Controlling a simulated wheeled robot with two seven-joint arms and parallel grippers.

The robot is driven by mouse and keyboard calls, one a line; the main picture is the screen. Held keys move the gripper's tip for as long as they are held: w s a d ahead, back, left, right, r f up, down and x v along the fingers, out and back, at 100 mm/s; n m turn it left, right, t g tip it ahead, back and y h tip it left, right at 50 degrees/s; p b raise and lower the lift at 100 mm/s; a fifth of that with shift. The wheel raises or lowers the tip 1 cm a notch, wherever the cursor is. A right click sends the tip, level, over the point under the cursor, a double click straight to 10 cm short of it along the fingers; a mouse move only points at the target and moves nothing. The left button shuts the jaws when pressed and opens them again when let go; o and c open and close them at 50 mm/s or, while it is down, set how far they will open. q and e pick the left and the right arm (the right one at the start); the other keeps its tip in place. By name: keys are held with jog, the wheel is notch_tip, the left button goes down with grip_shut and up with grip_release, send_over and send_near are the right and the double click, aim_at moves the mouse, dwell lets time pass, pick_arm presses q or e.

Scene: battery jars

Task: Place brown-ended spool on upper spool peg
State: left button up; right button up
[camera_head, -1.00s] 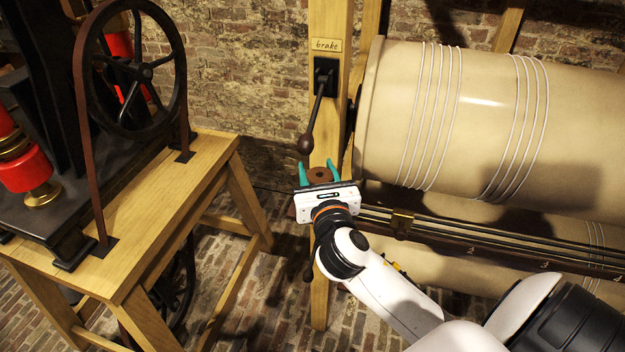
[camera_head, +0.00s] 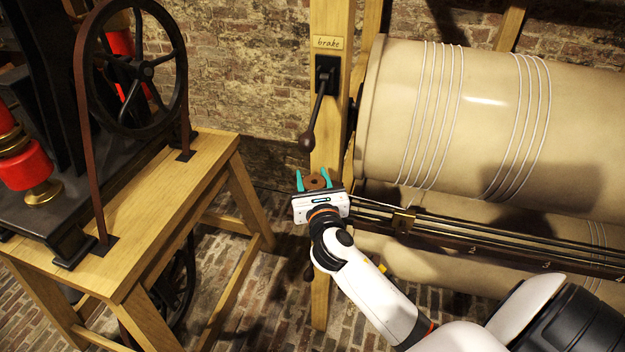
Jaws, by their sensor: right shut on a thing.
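My right gripper (camera_head: 314,180) is in front of the wooden post below the brake lever. Its teal fingers are shut on a brown-ended spool (camera_head: 316,182), of which I see the round brown end with a dark centre hole. The rest of the spool is hidden by the gripper body. I cannot make out the upper spool peg; it may be hidden behind the gripper or too small to tell. My left gripper is not in view.
A black brake lever (camera_head: 318,112) hangs from the post (camera_head: 330,150) just above the gripper. A large cream drum (camera_head: 450,120) with white cord and a dark rail (camera_head: 470,235) lie to the right. A wooden bench (camera_head: 170,210) with a black wheel stands left.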

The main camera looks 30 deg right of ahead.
jog(key=o, duration=1)
jog(key=shift+f, duration=0.1)
jog(key=shift+o, duration=0.2)
jog(key=shift+s+a, duration=0.1)
jog(key=shift+s, duration=0.1)
jog(key=b+v, duration=0.2)
jog(key=v, duration=0.9)
jog(key=shift+s, duration=0.3)
jog(key=shift+a, duration=0.1)
